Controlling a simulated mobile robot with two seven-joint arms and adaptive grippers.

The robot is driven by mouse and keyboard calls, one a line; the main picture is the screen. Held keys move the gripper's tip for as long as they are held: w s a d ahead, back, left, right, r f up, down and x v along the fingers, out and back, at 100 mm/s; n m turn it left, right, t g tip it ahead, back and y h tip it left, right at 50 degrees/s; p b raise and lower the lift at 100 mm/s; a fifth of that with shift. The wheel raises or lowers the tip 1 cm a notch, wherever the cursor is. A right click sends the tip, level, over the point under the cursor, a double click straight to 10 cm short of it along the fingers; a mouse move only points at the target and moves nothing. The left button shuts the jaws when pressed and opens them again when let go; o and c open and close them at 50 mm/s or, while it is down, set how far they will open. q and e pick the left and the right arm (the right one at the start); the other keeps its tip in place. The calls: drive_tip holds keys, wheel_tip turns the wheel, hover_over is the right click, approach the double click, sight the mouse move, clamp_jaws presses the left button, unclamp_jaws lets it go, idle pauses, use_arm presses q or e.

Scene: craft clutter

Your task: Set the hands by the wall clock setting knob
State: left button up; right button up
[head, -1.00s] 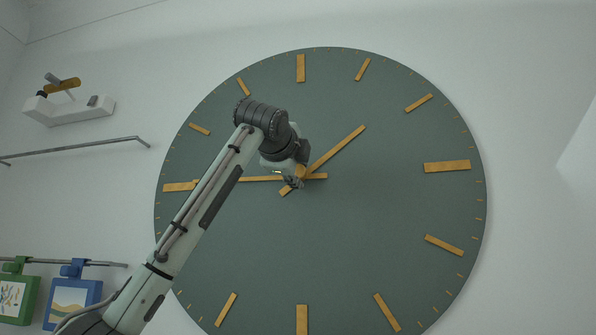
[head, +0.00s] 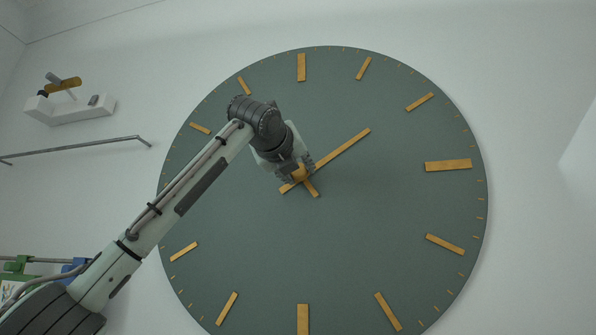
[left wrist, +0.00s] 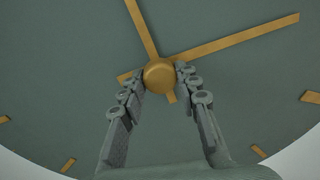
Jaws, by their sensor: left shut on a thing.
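The wall clock (head: 370,230) has a dark grey-green round face with gold marks. The gold setting knob (head: 299,173) is at its centre; it also shows in the left wrist view (left wrist: 160,75). My left gripper (head: 298,175) is shut on the knob, with its fingers on either side of it in the left wrist view (left wrist: 160,80). One gold hand (head: 345,147) points to the upper right. The other hand (left wrist: 143,28) runs to the upper left, mostly hidden behind my arm in the head view; its short tail shows at lower right. My right gripper is not in view.
A white wall shelf (head: 70,112) with small tools on it is at upper left. A metal rail (head: 75,148) runs below it. A green hanging item (head: 20,272) and a blue one (head: 76,264) are at lower left, partly behind my arm. The wall right of the clock is bare.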

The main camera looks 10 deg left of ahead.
use_arm(q)
drive_tip(key=m, duration=0.6)
drive_tip(key=shift+m, duration=0.3)
idle(0.4)
drive_tip(key=o, duration=1.1)
drive_tip(key=shift+o, duration=0.2)
drive_tip(key=s, duration=1.2)
drive_tip(key=shift+a, duration=0.35)
